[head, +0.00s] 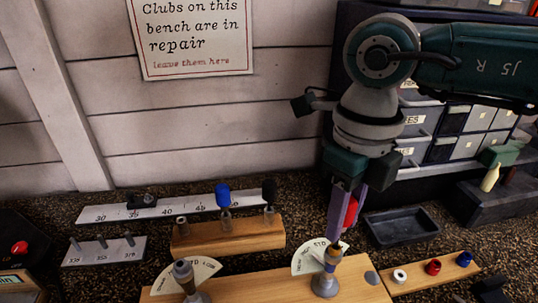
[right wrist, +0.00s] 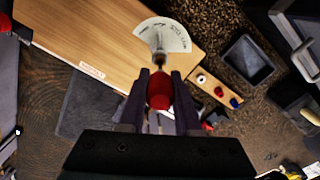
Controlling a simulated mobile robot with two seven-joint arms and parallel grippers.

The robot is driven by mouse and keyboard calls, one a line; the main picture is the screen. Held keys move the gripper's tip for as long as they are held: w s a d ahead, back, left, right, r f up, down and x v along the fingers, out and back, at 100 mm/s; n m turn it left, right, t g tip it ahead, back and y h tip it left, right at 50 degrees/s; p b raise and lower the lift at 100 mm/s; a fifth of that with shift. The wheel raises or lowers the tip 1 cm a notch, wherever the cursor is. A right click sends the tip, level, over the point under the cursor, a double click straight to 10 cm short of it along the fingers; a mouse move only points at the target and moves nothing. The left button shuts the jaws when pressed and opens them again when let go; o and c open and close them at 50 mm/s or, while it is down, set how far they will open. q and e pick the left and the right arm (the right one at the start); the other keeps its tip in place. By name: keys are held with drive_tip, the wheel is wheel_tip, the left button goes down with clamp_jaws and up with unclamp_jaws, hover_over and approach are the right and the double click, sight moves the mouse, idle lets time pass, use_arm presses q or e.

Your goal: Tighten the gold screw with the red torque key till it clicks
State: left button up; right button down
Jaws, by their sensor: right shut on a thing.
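My right gripper (head: 348,212) is shut on the red torque key (head: 351,211), upright above the right-hand post (head: 325,282) on the wooden board. The key's red handle (right wrist: 158,92) shows between the fingers (right wrist: 158,84) in the right wrist view. A pale dial card (head: 311,257) fans out beside the post, and it also shows in the right wrist view (right wrist: 164,33). The key lines up with the post top (head: 333,254). The gold screw is not clearly distinguishable there, and I cannot tell whether the key tip is seated. My left gripper is not in view.
A wooden rack (head: 232,238) behind holds a blue-handled key (head: 222,196) and a black-handled key (head: 269,191). A second post (head: 187,278) with a dial stands left. A dark tray (head: 399,227) and a strip with white, red and blue rings (head: 433,268) lie right.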

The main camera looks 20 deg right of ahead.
drive_tip(key=m, duration=0.3)
drive_tip(key=shift+r+p, duration=0.1)
drive_tip(key=shift+p, duration=0.2)
drive_tip(key=shift+m, duration=0.3)
drive_tip(key=shift+m, duration=0.3)
drive_tip(key=c, duration=1.2)
unclamp_jaws()
clamp_jaws()
